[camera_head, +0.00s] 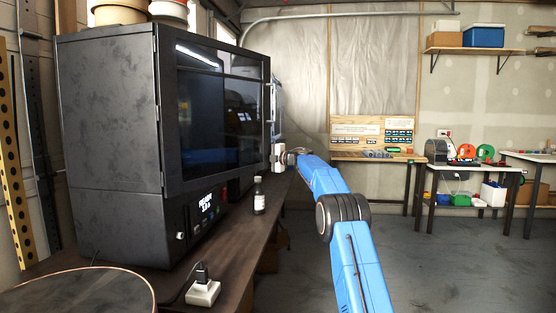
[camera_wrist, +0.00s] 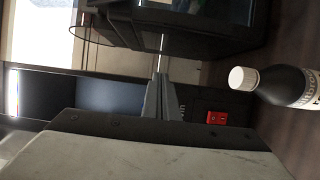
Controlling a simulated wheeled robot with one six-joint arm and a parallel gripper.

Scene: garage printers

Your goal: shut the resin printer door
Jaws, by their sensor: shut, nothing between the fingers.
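The resin printer (camera_head: 110,120) is a tall black box on the left of the bench in the head view. Its door (camera_head: 215,120) is a dark glass panel in a black frame, with an upright handle (camera_head: 272,105) at the far edge. I cannot tell whether a gap stands between door and body. My gripper (camera_head: 286,158) is beyond the door's far edge, low beside it, small and partly unclear there. In the wrist view my gripper (camera_wrist: 161,90) is shut and empty, with dark panels and a red switch (camera_wrist: 217,118) beyond it. I see no clear contact with the door.
A dark bottle with a white cap (camera_head: 259,195) stands on the brown bench (camera_head: 235,245) in front of the printer; it also shows in the wrist view (camera_wrist: 285,87). A white socket box (camera_head: 203,292) lies nearer. The floor (camera_head: 440,270) at right is open.

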